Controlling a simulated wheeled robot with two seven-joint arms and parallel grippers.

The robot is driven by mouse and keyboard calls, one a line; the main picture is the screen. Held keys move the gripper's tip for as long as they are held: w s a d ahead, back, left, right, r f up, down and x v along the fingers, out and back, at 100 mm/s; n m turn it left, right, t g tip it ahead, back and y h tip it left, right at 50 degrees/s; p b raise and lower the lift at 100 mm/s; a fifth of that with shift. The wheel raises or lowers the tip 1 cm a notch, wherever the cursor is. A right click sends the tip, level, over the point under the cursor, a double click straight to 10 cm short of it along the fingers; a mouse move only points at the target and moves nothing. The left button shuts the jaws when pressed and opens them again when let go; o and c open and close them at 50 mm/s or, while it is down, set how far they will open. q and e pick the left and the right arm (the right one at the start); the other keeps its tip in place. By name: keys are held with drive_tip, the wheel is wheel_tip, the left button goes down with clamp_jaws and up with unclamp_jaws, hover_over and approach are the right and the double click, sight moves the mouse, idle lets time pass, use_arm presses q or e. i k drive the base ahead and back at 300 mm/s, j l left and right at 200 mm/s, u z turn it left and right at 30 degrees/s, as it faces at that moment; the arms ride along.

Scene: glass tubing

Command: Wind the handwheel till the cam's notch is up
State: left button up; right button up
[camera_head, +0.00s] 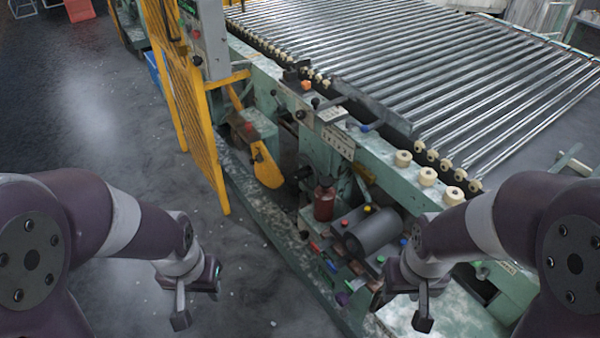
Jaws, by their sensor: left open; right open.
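I cannot make out a handwheel or a notched cam with certainty on the green machine (378,160). A curved yellow part (266,166) sits low on its near side; I cannot tell whether it is the cam. My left gripper (195,298) is open and empty, above the floor left of the machine. My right gripper (402,303) is open and appears empty, in front of the machine's lower right part. It hides some of the parts behind it.
A yellow guard fence (186,90) stands along the machine's left end. A grey cylinder (373,232), a red container (324,203) and small coloured parts crowd the machine's base. Glass tubes (440,60) lie on rollers above. The grey floor (110,130) at left is clear.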

sight(306, 171)
drive_tip(key=i+j+z, duration=0.15)
drive_tip(key=j+z, duration=0.15)
drive_tip(key=i+j+z, duration=0.15)
drive_tip(key=j+z, duration=0.15)
drive_tip(key=i+j+z, duration=0.1)
drive_tip(key=j+z, duration=0.15)
drive_tip(key=j, duration=0.15)
drive_tip(key=j+z, duration=0.3)
drive_tip(key=i+j, duration=0.1)
drive_tip(key=j, duration=0.6)
drive_tip(key=i+j, duration=0.1)
drive_tip(key=j, duration=0.65)
drive_tip(key=z, duration=0.05)
